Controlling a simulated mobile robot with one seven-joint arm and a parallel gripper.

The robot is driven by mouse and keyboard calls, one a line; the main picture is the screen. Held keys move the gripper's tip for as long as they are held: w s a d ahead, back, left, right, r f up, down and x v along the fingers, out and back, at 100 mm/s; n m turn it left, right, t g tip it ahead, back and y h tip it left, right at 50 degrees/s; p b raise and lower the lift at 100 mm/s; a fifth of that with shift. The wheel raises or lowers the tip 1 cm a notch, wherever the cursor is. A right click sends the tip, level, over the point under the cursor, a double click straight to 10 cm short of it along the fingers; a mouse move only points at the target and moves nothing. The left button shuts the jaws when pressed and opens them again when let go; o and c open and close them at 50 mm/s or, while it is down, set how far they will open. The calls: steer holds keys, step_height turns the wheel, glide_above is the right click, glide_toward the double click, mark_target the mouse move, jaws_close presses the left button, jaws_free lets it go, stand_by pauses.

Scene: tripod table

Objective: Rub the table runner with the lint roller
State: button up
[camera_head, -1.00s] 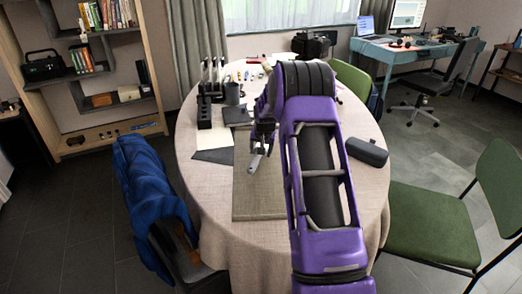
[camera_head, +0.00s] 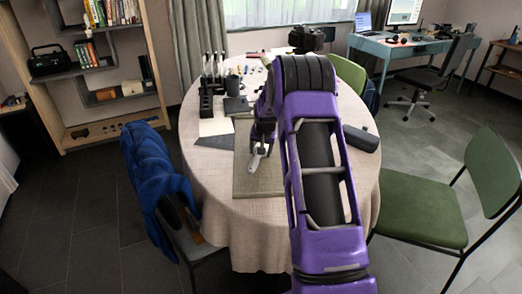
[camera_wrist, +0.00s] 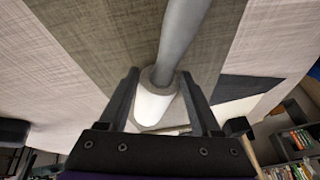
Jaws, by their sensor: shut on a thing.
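The table runner (camera_head: 256,187) is an olive-grey cloth strip lying flat on the round table. It fills the middle of the wrist view (camera_wrist: 105,40). My gripper (camera_head: 263,134) is above the runner, partly hidden by my purple arm in the head view. In the wrist view its two dark fingers (camera_wrist: 163,100) are closed around the lint roller (camera_wrist: 182,38). The lint roller has a long grey part reaching up the picture and a white cylinder between the fingers. It also shows small and pale in the head view (camera_head: 257,158). I cannot tell whether it touches the runner.
The table (camera_head: 215,185) has a beige cloth. A dark case (camera_head: 361,138) lies to the right of my arm. A black holder (camera_head: 206,103) and dark sheets stand or lie at the back left. Chairs flank the table, one with a blue jacket (camera_head: 152,170), one green (camera_head: 425,215).

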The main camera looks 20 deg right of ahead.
steer(key=shift+w+r+p, duration=0.1)
steer(key=shift+r+p, duration=1.6)
steer(key=shift+r, duration=2.4)
